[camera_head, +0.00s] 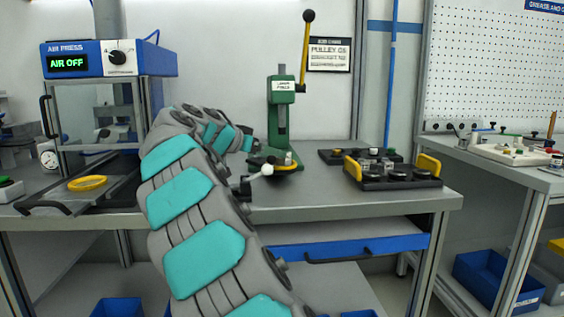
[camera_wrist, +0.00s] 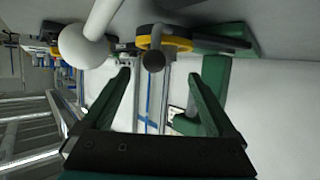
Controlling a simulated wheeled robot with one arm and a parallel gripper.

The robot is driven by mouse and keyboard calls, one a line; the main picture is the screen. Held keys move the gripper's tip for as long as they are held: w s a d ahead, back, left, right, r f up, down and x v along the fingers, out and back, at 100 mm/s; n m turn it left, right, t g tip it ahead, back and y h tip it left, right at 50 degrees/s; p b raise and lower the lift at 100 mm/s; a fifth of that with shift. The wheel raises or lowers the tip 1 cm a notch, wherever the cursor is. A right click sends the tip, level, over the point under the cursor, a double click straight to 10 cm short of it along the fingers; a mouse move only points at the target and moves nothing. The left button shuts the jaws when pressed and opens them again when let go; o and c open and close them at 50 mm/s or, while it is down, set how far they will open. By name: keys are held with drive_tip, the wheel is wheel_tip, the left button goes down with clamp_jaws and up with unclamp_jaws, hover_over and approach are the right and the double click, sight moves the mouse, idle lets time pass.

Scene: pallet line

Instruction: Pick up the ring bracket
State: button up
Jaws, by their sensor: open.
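A yellow ring-shaped part (camera_head: 288,166) with dark parts sits at the base of the green hand press (camera_head: 282,105); it looks like the ring bracket, but its shape is partly unclear. In the wrist view the yellow part (camera_wrist: 165,40) is at the top centre, with a dark round knob in front of it. My gripper (camera_wrist: 158,76) is open and empty, its fingers pointing toward the yellow part and apart from it. In the head view my arm reaches to the press base, and the fingers are hard to make out there.
A white ball knob (camera_head: 267,170) is close to my gripper, also large in the wrist view (camera_wrist: 84,46). Another yellow ring (camera_head: 88,184) lies on the air press tray at left. Dark fixtures with yellow handles (camera_head: 428,165) stand at right on the grey bench (camera_head: 330,204).

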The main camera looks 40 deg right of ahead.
drive_tip(key=p+x, duration=0.1)
drive_tip(key=x, duration=0.5)
drive_tip(key=shift+w+d+f, duration=0.1)
drive_tip(key=shift+w+d, duration=0.1)
drive_tip(key=shift+d, duration=0.05)
drive_tip(key=shift+c, duration=0.3)
clamp_jaws()
